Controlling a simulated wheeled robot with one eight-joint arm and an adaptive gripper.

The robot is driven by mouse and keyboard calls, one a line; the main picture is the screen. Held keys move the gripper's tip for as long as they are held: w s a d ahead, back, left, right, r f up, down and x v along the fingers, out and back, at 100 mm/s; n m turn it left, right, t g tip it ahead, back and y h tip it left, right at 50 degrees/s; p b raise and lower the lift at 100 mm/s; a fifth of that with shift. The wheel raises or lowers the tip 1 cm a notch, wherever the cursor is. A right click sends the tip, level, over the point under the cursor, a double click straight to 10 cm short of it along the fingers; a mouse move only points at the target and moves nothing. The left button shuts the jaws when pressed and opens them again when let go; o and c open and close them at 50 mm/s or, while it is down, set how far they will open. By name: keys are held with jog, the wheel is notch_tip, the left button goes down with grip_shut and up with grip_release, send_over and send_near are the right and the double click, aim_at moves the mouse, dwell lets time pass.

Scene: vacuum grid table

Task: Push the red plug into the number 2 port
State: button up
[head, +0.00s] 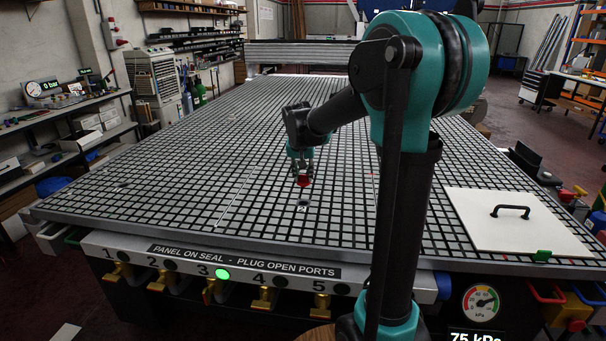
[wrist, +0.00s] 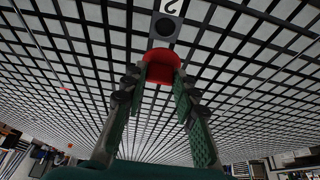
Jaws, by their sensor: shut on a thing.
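My gripper (head: 303,172) is shut on the red plug (head: 304,181) above the grid table. The wrist view shows the red plug (wrist: 160,68) between the two fingertips (wrist: 160,78). The number 2 port (wrist: 165,27) is a dark round hole on a grey plate, with a white "2" label (wrist: 172,6) beside it. In the wrist view the port lies just above the plug and is uncovered. In the head view a small port plate (head: 302,204) shows just in front of the plug. The plug's underside is hidden.
The grid table (head: 150,190) is mostly clear. A white panel with a black handle (head: 515,225) lies on the right. The front strip (head: 245,262) has valves numbered 1 to 5, with a green light by 3. A pressure gauge (head: 481,303) shows at the lower right.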

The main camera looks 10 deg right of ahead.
aim_at(303, 184)
jog(key=shift+s+f, duration=0.1)
jog(key=shift+f, duration=2.75)
jog(key=shift+f, duration=0.95)
dwell(0.5)
jog(key=o, duration=1.1)
jog(key=shift+c, duration=0.2)
